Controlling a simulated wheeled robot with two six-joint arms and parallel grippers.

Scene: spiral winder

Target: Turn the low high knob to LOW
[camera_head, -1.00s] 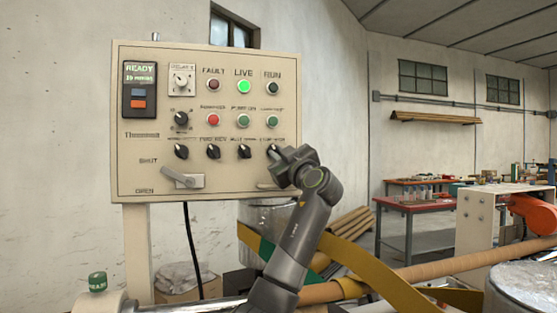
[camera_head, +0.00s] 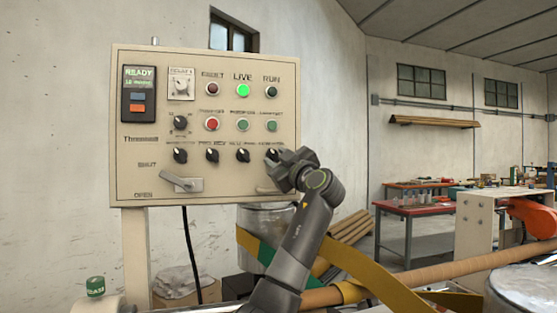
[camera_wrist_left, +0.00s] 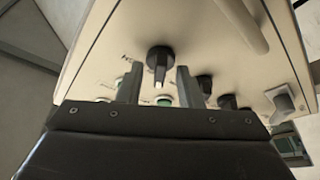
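The control panel (camera_head: 225,180) stands upright with a row of several black knobs along its lower half. My left gripper (camera_head: 279,159) is at the rightmost knob (camera_head: 271,154) of that row and partly covers it. The labels are too blurred to read surely. In the left wrist view, the black knob with a white pointer mark (camera_wrist_left: 160,58) sits between the two fingers of my left gripper (camera_wrist_left: 157,86). The fingers are apart, one on each side, with visible gaps to the knob. My right gripper is not in view.
A lever handle (camera_head: 182,182) projects at the panel's lower left. Lit green LIVE lamp (camera_head: 243,90) and coloured buttons sit above the knobs. A metal drum (camera_head: 266,220), yellow belt (camera_head: 375,272) and long brown tube (camera_head: 440,261) lie below and right of the panel.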

